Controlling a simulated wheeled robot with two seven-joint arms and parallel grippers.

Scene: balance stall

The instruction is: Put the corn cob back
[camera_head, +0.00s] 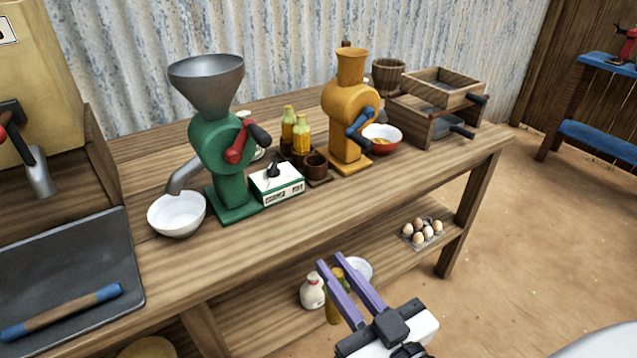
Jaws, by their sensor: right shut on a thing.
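My right gripper (331,259), with purple fingers, is at the bottom middle, in front of the table. It is shut on a yellow corn cob (333,309), which is mostly hidden behind and between the fingers. Two other yellow corn cobs, one behind (288,124) and one in front (302,136), stand upright in brown cups on the table, between the green mill and the orange mill. A brown cup (316,166) beside them, in front, appears empty. My left gripper is not in view.
A green mill (231,190), white bowl (177,214) and small white-green scale (277,182) stand left of the cups. The lower shelf holds a white jug (312,291) and eggs (422,231). The table's front strip is clear.

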